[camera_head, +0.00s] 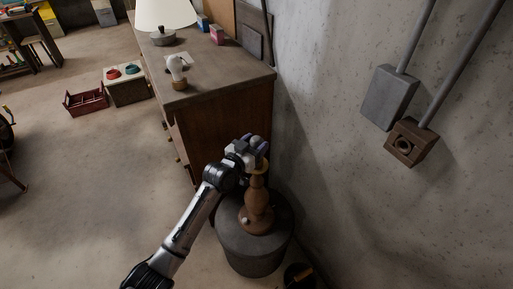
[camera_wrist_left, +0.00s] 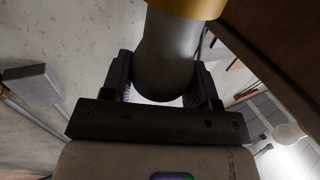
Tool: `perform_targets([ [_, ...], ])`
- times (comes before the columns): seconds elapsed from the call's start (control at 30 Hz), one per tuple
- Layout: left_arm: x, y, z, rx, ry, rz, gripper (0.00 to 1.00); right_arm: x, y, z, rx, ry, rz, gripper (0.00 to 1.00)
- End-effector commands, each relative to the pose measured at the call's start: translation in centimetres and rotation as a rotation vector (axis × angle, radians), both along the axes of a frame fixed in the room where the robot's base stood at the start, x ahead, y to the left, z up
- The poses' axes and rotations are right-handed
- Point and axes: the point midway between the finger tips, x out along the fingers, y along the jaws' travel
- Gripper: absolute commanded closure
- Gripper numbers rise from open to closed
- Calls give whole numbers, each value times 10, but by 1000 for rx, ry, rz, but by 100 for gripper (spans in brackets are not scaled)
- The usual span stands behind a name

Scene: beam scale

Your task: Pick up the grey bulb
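The grey bulb (camera_wrist_left: 168,60) shows large in the left wrist view, with a gold-coloured ring or collar (camera_wrist_left: 190,6) at its far end. My left gripper (camera_wrist_left: 163,88) has its two dark fingers on either side of the bulb, and they appear to press on it. In the head view my left gripper (camera_head: 252,150) is at the top of a brown turned lamp base (camera_head: 257,207), where the gripper hides most of the bulb. The lamp base stands upright on a dark round drum (camera_head: 252,263). I cannot tell whether the bulb still sits in the base. My right gripper is not in view.
A wooden cabinet (camera_head: 225,95) stands just beyond the gripper, bearing a pale bulb on a wooden holder (camera_head: 179,84) and a shaded lamp (camera_head: 165,15). A concrete wall (camera_head: 330,150) is close on the right, with a grey box (camera_head: 389,97). Floor at left is mostly open.

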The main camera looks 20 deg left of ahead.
Motion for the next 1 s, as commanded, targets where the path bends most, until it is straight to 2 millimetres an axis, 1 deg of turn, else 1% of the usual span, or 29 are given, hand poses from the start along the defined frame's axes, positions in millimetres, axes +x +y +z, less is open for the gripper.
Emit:
perform_targets([
  [0.03, 0, 0, 0, 0, 0, 0, 53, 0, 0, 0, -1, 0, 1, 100],
  [0.2, 0, 0, 0, 0, 0, 0, 69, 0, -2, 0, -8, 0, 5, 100],
  [0.43, 0, 0, 0, 0, 0, 0, 69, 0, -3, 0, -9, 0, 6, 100],
  [0.57, 0, 0, 6, 1, -1, 0, 69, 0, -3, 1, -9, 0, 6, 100],
  [0.73, 0, 0, 24, 0, -3, 0, 69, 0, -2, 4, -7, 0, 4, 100],
  [0.87, 0, 0, 46, -1, -5, 0, 69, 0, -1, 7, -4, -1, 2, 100],
  [0.9, -3, -10, 48, -4, -2, -4, 69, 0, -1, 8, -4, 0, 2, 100],
  [1.0, -10, -28, 59, -5, -2, -3, 69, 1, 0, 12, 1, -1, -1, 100],
])
